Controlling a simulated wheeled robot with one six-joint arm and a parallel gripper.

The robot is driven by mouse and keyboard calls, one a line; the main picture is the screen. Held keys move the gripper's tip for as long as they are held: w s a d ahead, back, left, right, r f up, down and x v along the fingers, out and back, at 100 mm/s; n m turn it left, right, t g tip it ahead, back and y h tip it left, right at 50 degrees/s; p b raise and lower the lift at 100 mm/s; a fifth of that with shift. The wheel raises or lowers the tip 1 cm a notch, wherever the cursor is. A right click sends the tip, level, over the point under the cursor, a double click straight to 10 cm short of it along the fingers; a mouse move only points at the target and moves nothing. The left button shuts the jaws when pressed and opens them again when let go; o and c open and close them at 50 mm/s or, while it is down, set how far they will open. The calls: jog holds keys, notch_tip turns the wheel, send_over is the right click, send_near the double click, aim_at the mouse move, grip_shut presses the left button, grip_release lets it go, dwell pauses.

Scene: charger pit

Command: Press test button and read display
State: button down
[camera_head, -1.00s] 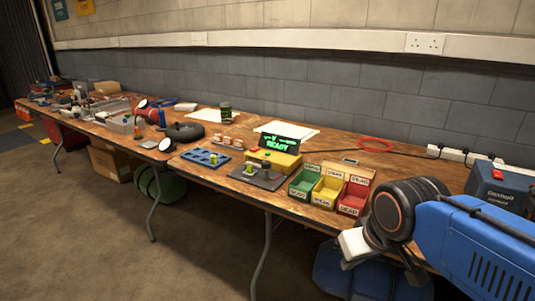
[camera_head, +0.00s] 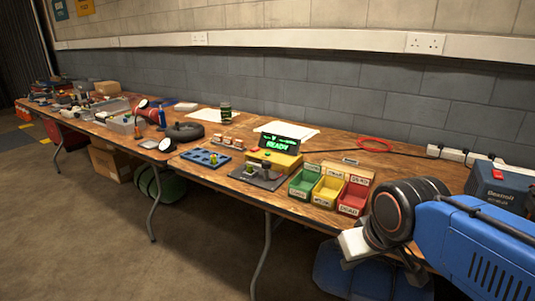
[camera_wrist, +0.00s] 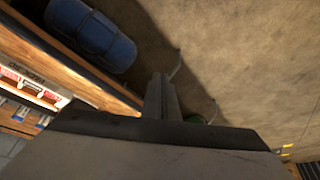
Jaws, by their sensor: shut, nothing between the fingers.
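The tester is a yellow box (camera_head: 283,160) standing on the wooden table in the head view. Its dark display (camera_head: 282,142) leans up behind it with glowing green text, which seems to read "READY". A small red button (camera_head: 266,163) shows on the box. A grey plate fixture (camera_head: 256,178) with a dark post and a greenish knob sits just in front of the tester. My gripper (camera_wrist: 163,84) is shut and empty in the wrist view, over the floor beside the table edge. Its fingertips are apart from the tester, which I cannot make out there.
Green (camera_head: 303,186), yellow (camera_head: 328,191) and red (camera_head: 354,198) bins stand right of the tester. A blue tray (camera_head: 206,157) lies to its left. A red cable loop (camera_head: 375,144) and a blue charger (camera_head: 498,185) are farther right. A blue bundle (camera_wrist: 91,35) lies under the table.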

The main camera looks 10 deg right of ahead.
jog(key=shift+w, duration=0.1)
dwell(0.7)
notch_tip(320, 180, up, 17)
jog(key=m+t+y, duration=0.3)
jog(key=m+t, duration=0.1)
jog(key=m, duration=0.1)
send_over(269, 156)
jog(key=shift+d+r, duration=0.1)
jog(key=shift+f, duration=4.45)
jog(key=shift+f, duration=0.8)
